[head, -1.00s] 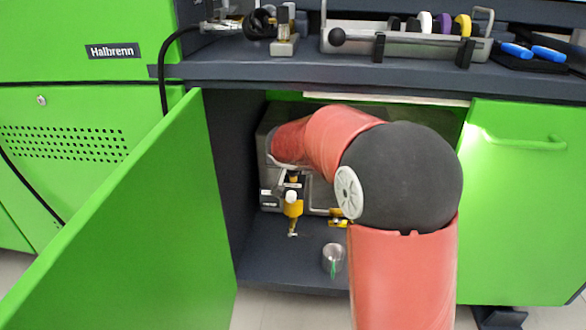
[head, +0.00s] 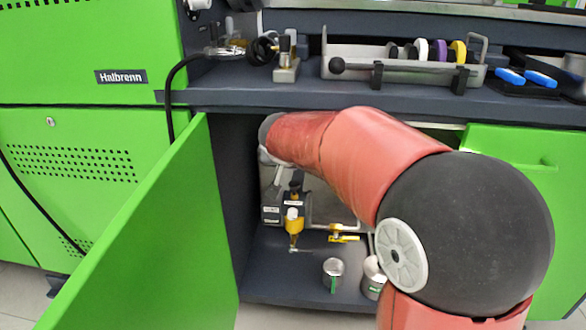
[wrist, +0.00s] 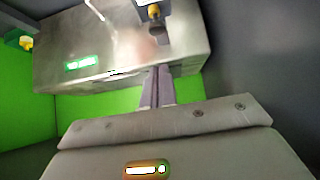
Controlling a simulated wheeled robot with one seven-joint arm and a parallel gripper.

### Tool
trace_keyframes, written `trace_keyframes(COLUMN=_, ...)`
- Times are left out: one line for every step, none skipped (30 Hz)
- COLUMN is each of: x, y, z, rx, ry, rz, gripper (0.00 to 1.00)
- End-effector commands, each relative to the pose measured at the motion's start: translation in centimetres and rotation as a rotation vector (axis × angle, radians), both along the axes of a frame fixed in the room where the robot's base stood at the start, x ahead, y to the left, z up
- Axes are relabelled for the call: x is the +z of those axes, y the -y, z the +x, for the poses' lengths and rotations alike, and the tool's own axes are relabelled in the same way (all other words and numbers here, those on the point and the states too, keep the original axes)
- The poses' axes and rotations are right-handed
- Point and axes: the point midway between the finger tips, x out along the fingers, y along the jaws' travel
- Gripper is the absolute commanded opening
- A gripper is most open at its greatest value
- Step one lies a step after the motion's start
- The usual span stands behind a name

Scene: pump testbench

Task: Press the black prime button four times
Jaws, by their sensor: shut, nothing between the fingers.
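I cannot pick out the black prime button with certainty in either view. In the head view, the pump unit (head: 270,207) stands inside the open cabinet, partly hidden by my arm. A yellow-and-white fitting with a dark top (head: 293,218) is on its front. In the wrist view, a metal housing (wrist: 110,45) with a small green label fills the upper middle, with a dark fitting bearing a yellow part (wrist: 153,12) at its top. My gripper (wrist: 158,72) is shut and empty, its fingertips close to the housing; contact cannot be told. The arm hides it in the head view.
The open green door (head: 150,235) stands left of the cabinet. The worktop (head: 300,97) is above my arm.

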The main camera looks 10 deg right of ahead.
Motion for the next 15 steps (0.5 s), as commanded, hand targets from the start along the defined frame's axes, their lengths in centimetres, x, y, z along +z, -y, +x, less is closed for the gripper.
trace_keyframes(x=0.55, y=-0.15, z=-0.41, rx=0.0, ry=0.002, rz=0.001, gripper=0.0)
trace_keyframes(x=0.73, y=-0.21, z=-0.58, rx=0.0, ry=0.002, rz=0.001, gripper=0.0)
trace_keyframes(x=0.9, y=-0.27, z=-0.78, rx=0.0, ry=0.001, rz=0.001, gripper=0.0)
trace_keyframes(x=1.0, y=-0.31, z=-0.9, rx=0.0, ry=0.001, rz=0.001, gripper=0.0)
trace_keyframes(x=1.09, y=-0.33, z=-0.99, rx=0.0, ry=0.001, rz=0.001, gripper=0.0)
trace_keyframes(x=1.16, y=-0.35, z=-1.08, rx=0.0, ry=0.0, rz=0.001, gripper=0.0)
trace_keyframes(x=1.2, y=-0.35, z=-1.12, rx=-0.001, ry=0.0, rz=0.001, gripper=0.0)
trace_keyframes(x=1.22, y=-0.36, z=-1.15, rx=-0.001, ry=0.0, rz=0.001, gripper=0.0)
trace_keyframes(x=1.22, y=-0.36, z=-1.15, rx=-0.001, ry=0.0, rz=0.001, gripper=0.0)
trace_keyframes(x=1.22, y=-0.36, z=-1.15, rx=-0.001, ry=0.0, rz=0.001, gripper=0.0)
trace_keyframes(x=1.21, y=-0.36, z=-1.14, rx=-0.001, ry=0.0, rz=0.001, gripper=0.0)
trace_keyframes(x=1.21, y=-0.36, z=-1.14, rx=-0.001, ry=0.0, rz=0.001, gripper=0.0)
trace_keyframes(x=1.2, y=-0.36, z=-1.13, rx=-0.001, ry=0.0, rz=0.001, gripper=0.0)
trace_keyframes(x=1.2, y=-0.36, z=-1.13, rx=-0.001, ry=0.0, rz=0.001, gripper=0.0)
trace_keyframes(x=1.22, y=-0.35, z=-1.13, rx=-0.001, ry=0.0, rz=0.001, gripper=0.0)
